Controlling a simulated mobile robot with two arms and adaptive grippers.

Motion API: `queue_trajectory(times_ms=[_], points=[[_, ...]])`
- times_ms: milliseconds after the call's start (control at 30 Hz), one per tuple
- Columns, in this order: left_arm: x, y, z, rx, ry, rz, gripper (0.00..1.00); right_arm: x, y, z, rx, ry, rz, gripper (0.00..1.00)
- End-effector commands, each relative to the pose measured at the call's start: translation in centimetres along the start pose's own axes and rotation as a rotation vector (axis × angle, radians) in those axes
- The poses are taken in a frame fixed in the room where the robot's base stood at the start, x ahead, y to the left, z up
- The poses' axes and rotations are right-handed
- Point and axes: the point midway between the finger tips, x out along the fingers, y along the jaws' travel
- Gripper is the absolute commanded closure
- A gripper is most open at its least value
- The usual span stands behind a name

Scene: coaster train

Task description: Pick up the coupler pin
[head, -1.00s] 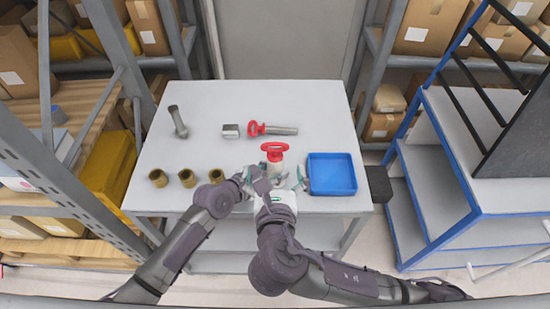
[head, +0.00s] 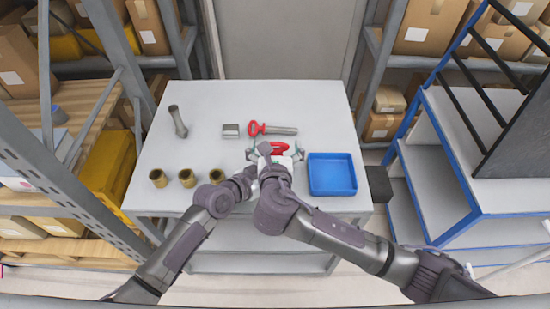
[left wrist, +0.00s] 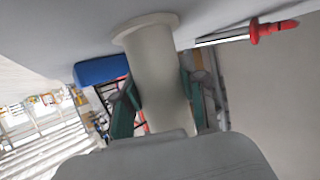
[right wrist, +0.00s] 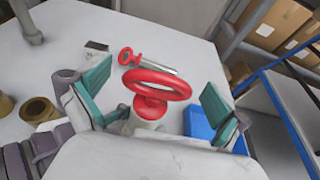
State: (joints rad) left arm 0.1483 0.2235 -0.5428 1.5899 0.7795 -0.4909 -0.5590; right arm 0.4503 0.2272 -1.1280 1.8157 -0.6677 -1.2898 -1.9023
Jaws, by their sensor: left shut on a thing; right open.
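A red-handled pin with a metal shaft, which looks like the coupler pin (head: 275,129), lies on the table behind my grippers. It also shows in the left wrist view (left wrist: 265,30) and the right wrist view (right wrist: 128,56). My left gripper (left wrist: 157,85) is shut on a pale upright cylinder (left wrist: 160,65) with a wide flange. A red ring handle (right wrist: 155,84) tops a pale body, apparently the same piece. My right gripper (right wrist: 158,78) is open, its teal fingers on either side of the red ring and apart from it. In the head view my right arm hides much of this.
A blue tray (head: 331,190) stands to the right on the table (head: 225,100). A small metal block (head: 231,131) lies left of the pin. A grey rod-like part (head: 178,122) and several brass bushings (head: 187,178) are at the left. The table's back is clear.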

Motion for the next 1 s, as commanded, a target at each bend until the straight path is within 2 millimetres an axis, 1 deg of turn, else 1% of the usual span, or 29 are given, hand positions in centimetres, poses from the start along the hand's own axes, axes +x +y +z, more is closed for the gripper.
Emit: queue_trajectory(times_ms=[233, 267, 300, 367, 400, 800, 1000], points=[[0.0, -0.04, 0.04, 0.0, -0.001, -0.001, 0.97, 0.21, 0.03, -0.01, 0.0, 0.0, 0.001, 0.0], [0.0, -0.04, 0.04, 0.0, -0.001, -0.001, 0.97, 0.21, 0.03, -0.01, 0.0, 0.0, 0.001, 0.03], [0.0, -0.03, 0.04, 0.0, -0.001, -0.001, 0.97, 0.2, 0.03, -0.01, 0.0, 0.0, 0.001, 0.1], [0.0, -0.03, 0.04, 0.0, -0.001, -0.001, 0.97, 0.2, 0.03, -0.01, 0.0, 0.0, 0.001, 0.2], [0.0, -0.03, 0.04, 0.0, -0.001, -0.001, 0.97, 0.19, 0.02, -0.01, 0.0, 0.0, 0.001, 0.27], [0.0, -0.03, 0.03, 0.0, 0.0, -0.001, 0.97, 0.18, 0.01, -0.03, 0.0, 0.0, 0.001, 0.93], [0.0, -0.02, 0.02, 0.0, 0.0, -0.001, 0.97, 0.17, 0.03, 0.13, 0.001, -0.002, 0.001, 0.93]])
